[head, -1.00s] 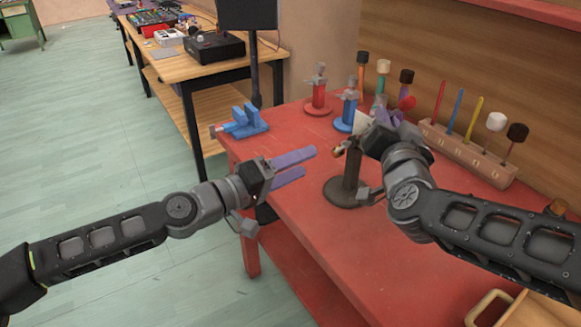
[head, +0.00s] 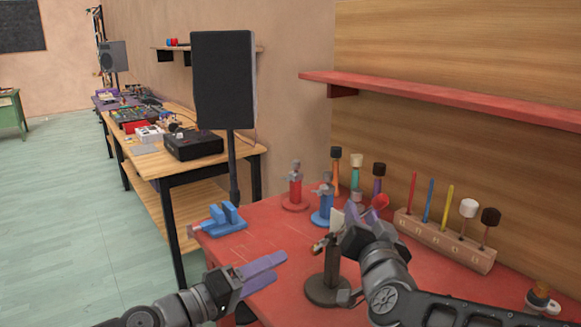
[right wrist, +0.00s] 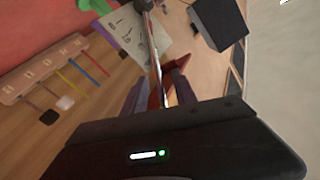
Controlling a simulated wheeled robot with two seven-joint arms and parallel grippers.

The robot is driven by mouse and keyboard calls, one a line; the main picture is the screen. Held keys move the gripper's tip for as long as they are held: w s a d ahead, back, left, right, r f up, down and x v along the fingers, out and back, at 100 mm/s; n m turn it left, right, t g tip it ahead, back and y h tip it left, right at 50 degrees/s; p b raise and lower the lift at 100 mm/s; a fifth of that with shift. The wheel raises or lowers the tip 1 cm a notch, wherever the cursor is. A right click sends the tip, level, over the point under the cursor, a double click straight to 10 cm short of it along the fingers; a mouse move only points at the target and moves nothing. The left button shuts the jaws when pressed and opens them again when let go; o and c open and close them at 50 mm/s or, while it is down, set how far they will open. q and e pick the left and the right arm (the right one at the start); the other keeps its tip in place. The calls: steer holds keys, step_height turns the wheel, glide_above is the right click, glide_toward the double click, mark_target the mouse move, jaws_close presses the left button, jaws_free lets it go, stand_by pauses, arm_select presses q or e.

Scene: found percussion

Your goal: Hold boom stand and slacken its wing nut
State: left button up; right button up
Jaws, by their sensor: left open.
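The dark boom stand (head: 331,264) stands upright on its round base on the red table. A small brass-coloured piece, perhaps the wing nut (head: 318,246), sticks out left near its top. My right gripper (head: 362,222) is at the stand's top, its purple fingers partly hiding it. In the right wrist view a thin metal rod (right wrist: 154,50) runs between the fingers; whether they grip anything is unclear. My left gripper (head: 264,271) is open and empty, left of the stand and apart from it, its fingers pointing right.
A blue vise (head: 222,220) sits at the table's left corner. Red (head: 295,188) and blue (head: 323,203) small stands are behind the boom stand. A wooden rack (head: 445,241) with mallets and coloured sticks lies right. A black panel (head: 224,80) rises behind the table.

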steer(key=s, duration=1.2)
stand_by(0.3)
